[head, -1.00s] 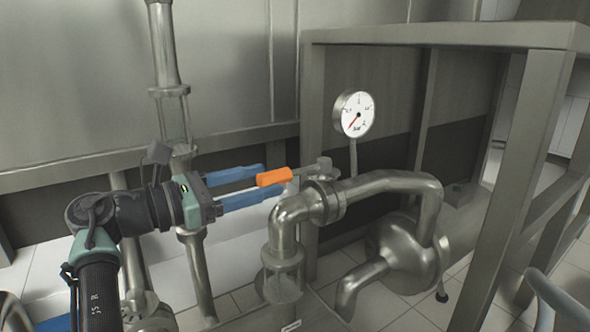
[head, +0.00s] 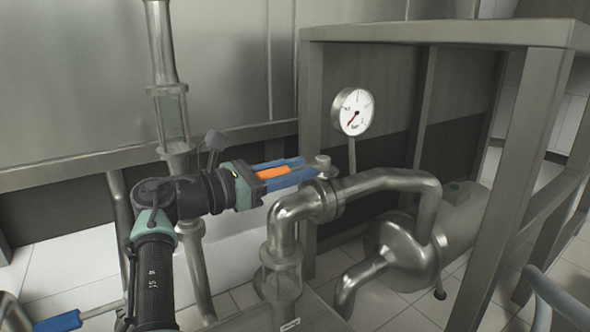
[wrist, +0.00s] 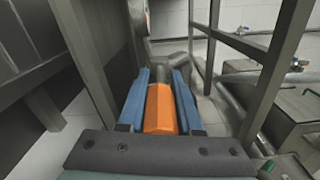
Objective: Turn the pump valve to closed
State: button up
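The pump valve has an orange lever grip (head: 272,172) on a metal stem (head: 322,163) on top of the steel pipe elbow. The lever points left, away from the stem. My gripper (head: 299,168) reaches in from the left with its two blue fingers along both sides of the orange grip. In the wrist view the orange grip (wrist: 160,110) fills the space between the blue fingers (wrist: 159,75), which look shut on it. The lever's far metal part is partly hidden by the fingers.
A pressure gauge (head: 354,111) stands behind the valve. A metal frame (head: 520,150) rises at the right, with the pump (head: 400,245) and curved pipes below. A vertical pipe with a sight glass (head: 171,118) is close behind my arm. A blue-handled lever (head: 58,321) lies at lower left.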

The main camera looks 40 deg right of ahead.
grip_shut()
dwell(1.0)
